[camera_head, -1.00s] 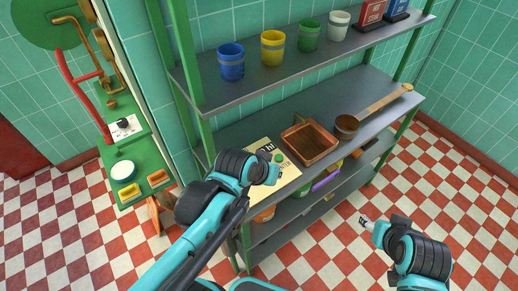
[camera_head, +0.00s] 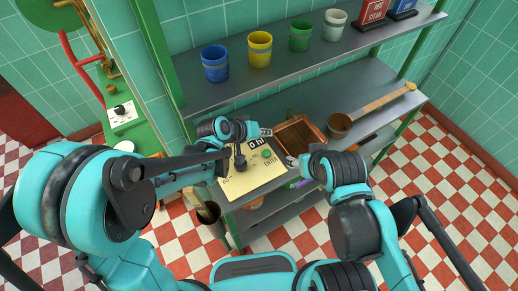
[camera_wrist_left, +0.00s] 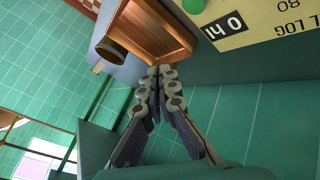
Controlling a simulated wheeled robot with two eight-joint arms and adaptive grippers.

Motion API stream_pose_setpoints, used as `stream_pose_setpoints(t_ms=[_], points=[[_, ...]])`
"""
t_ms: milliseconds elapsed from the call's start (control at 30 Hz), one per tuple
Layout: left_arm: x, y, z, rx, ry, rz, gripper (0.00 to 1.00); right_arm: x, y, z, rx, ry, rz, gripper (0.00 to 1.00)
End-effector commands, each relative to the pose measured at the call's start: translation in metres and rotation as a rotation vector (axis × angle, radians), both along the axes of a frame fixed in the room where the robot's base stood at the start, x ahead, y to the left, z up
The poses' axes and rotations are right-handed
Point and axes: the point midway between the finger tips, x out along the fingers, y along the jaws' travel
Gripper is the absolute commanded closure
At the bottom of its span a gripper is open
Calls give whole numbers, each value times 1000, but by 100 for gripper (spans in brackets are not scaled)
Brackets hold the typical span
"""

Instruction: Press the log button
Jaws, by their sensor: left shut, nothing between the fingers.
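A pale yellow log panel (camera_head: 240,184) lies on the middle shelf, with a dark "0 hl" readout and a green button (camera_head: 267,154) beside the word ENTER. In the left wrist view the panel (camera_wrist_left: 262,36) is upside down at the top right, and the green button (camera_wrist_left: 193,5) is cut by the top edge. My left gripper (camera_head: 268,132) is shut and empty, above the shelf just behind the readout. Its closed fingertips (camera_wrist_left: 166,70) show below the copper tray in the wrist view. My right gripper (camera_head: 290,160) is just right of the green button; its jaws are too small to read.
A copper tray (camera_head: 300,134) sits right of the panel, with a long-handled copper ladle (camera_head: 340,125) beyond it. Blue (camera_head: 215,64), yellow (camera_head: 259,50), green (camera_head: 299,37) and white (camera_head: 334,26) cups stand on the shelf above.

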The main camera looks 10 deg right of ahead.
Motion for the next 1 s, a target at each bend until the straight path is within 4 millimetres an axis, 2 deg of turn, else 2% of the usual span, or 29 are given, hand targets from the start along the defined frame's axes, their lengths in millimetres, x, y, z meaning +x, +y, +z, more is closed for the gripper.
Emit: stream_pose_setpoints(t_ms=[300,467,667,1000], points=[[0,0,-1,1,0,1,100,0,0,-1,0,0,0,48],[0,0,-8,1,0,1,100,0,0,-7,0,0,0,48],[0,1,-29,1,-1,1,100,0,0,-23,0,0,0,48],[0,1,-78,1,-1,1,100,0,0,-63,0,0,0,48]])
